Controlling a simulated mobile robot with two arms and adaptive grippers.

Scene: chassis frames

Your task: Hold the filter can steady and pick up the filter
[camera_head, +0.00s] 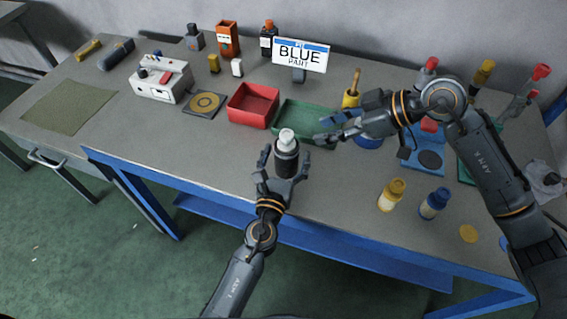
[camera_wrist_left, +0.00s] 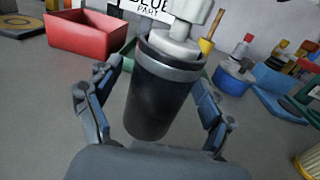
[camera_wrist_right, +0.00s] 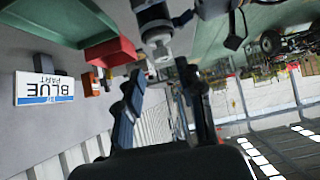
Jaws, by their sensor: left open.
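A dark cylindrical filter can (camera_head: 286,165) stands upright near the front edge of the table. A white filter (camera_head: 286,136) sits in its top and sticks out; the left wrist view shows the can (camera_wrist_left: 158,95) and filter (camera_wrist_left: 180,40) close up. My left gripper (camera_head: 284,160) is open, with one finger on each side of the can; I cannot tell whether they touch it. My right gripper (camera_head: 323,130) is open and empty, to the right of the filter and apart from it. The right wrist view shows the filter (camera_wrist_right: 158,42) beyond its fingertips.
A red bin (camera_head: 254,104) and a green tray (camera_head: 300,118) lie behind the can. A "BLUE PART" sign (camera_head: 300,54) stands farther back. Yellow (camera_head: 392,195) and blue (camera_head: 434,203) bottles stand to the right.

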